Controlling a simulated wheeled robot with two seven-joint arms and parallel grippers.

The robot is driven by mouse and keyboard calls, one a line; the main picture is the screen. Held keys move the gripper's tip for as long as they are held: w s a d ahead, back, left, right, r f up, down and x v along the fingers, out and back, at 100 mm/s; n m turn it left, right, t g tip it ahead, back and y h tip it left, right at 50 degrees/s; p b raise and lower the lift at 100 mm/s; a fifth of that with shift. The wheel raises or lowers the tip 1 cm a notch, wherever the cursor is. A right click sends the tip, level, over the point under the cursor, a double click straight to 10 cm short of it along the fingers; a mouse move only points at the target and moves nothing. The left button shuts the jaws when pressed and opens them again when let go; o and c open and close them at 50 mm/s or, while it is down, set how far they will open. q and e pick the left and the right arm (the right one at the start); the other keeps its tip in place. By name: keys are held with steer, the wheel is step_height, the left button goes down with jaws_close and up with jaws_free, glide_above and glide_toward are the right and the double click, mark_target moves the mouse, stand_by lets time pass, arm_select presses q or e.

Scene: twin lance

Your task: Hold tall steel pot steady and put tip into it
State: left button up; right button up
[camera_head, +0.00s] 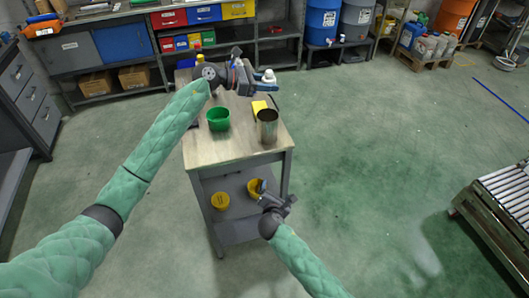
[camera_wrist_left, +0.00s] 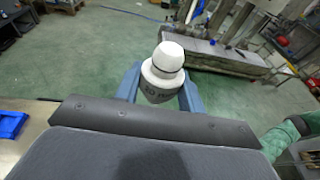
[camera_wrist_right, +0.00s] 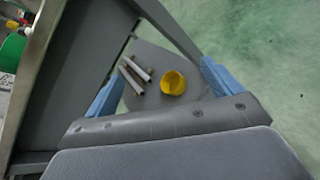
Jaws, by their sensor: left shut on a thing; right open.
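The tall steel pot (camera_head: 267,127) stands upright near the table's right edge. My left gripper (camera_head: 264,83) is shut on a white bottle-like piece (camera_head: 268,76), held above the table beyond the pot. In the left wrist view the white piece (camera_wrist_left: 162,72) sits between the blue fingers, its rounded top showing. I cannot tell if it is the tip. My right gripper (camera_head: 275,197) is open and empty, in front of the table's right side and lower than its top. In the right wrist view its blue fingers (camera_wrist_right: 164,85) are wide apart with the lower shelf beyond.
A green pot (camera_head: 218,119) stands left of the steel pot, and a yellow object (camera_head: 259,107) lies behind it. The table's edge and leg are close to my right gripper.

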mark_target(268, 128)
steer(key=w+a+r+n+t, duration=0.2)
steer(key=r+n, duration=0.1)
steer(key=r, duration=0.5)
steer(key=w+a+r+n+t, duration=0.2)
steer(key=w+r+n, duration=0.15)
steer(key=r, duration=0.55)
steer(key=w, duration=1.1)
steer(key=shift+w+d+f, duration=0.1)
steer(key=shift+d, duration=0.25)
steer(key=shift+c, duration=0.4)
steer(key=c, duration=1)
